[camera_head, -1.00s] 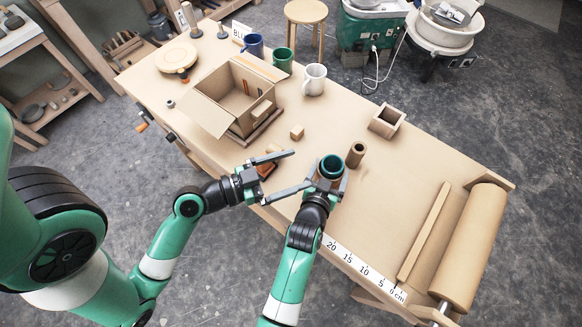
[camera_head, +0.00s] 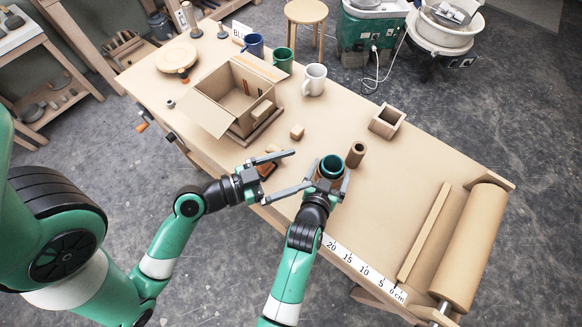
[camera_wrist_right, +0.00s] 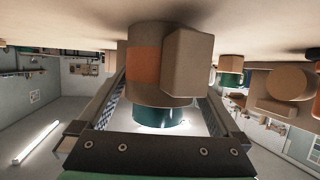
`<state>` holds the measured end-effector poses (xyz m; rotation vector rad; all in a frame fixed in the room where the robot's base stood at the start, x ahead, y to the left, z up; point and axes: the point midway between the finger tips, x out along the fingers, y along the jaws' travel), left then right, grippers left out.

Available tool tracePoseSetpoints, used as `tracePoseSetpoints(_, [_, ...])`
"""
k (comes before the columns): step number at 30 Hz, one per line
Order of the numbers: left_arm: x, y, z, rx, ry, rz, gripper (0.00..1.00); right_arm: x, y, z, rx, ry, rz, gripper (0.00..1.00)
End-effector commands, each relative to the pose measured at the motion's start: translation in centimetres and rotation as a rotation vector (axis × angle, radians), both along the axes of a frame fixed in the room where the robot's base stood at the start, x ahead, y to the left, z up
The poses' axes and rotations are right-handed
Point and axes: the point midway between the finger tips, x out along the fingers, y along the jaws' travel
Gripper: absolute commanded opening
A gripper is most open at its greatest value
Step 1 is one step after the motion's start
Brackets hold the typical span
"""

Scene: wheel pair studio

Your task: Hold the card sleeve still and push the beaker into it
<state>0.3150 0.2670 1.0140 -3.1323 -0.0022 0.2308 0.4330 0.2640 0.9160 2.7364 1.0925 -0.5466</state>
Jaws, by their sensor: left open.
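The teal beaker (camera_head: 331,165) stands near the table's front edge, its round opening facing up. In the right wrist view, where the table is at the top, its teal part (camera_wrist_right: 157,116) comes out of a wider brown cylinder with an orange patch, which looks like the card sleeve (camera_wrist_right: 145,88). A tan block-like part (camera_wrist_right: 187,62) overlaps the sleeve. My right gripper (camera_head: 330,172) has one finger on each side of them; whether the fingers press is unclear. My left gripper (camera_head: 300,170) is open and empty, left of the beaker.
A small brown tube (camera_head: 355,154) stands close to the beaker's right. A square open box (camera_head: 387,121) is behind it. A large carton (camera_head: 212,113), a small wooden cube (camera_head: 297,132) and mugs (camera_head: 314,79) are to the left and back. A roller (camera_head: 472,245) lies at right.

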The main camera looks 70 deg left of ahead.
Motion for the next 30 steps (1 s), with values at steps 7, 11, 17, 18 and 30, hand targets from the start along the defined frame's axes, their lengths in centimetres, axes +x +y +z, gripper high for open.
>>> tracePoseSetpoints(7, [0.0, 0.0, 0.0, 0.0, 0.0, 0.0, 1.0, -0.9, -0.9, 0.5, 0.001, -0.001, 0.0, 1.0])
tracePoseSetpoints(11, [0.0, 0.0, 0.0, 0.0, 0.0, 0.0, 1.0, -2.3, -2.1, 1.2, 0.003, -0.002, 0.002, 1.0])
tracePoseSetpoints(17, [0.0, 0.0, 0.0, 0.0, 0.0, 0.0, 1.0, -4.8, -4.5, 2.7, 0.002, -0.002, 0.001, 1.0])
tracePoseSetpoints(18, [0.0, 0.0, 0.0, 0.0, 0.0, 0.0, 1.0, -5.3, -5.0, 3.0, 0.002, -0.002, 0.001, 1.0])
tracePoseSetpoints(30, [0.0, 0.0, 0.0, 0.0, 0.0, 0.0, 1.0, -8.0, -7.6, 4.7, 0.002, -0.002, 0.001, 1.0])
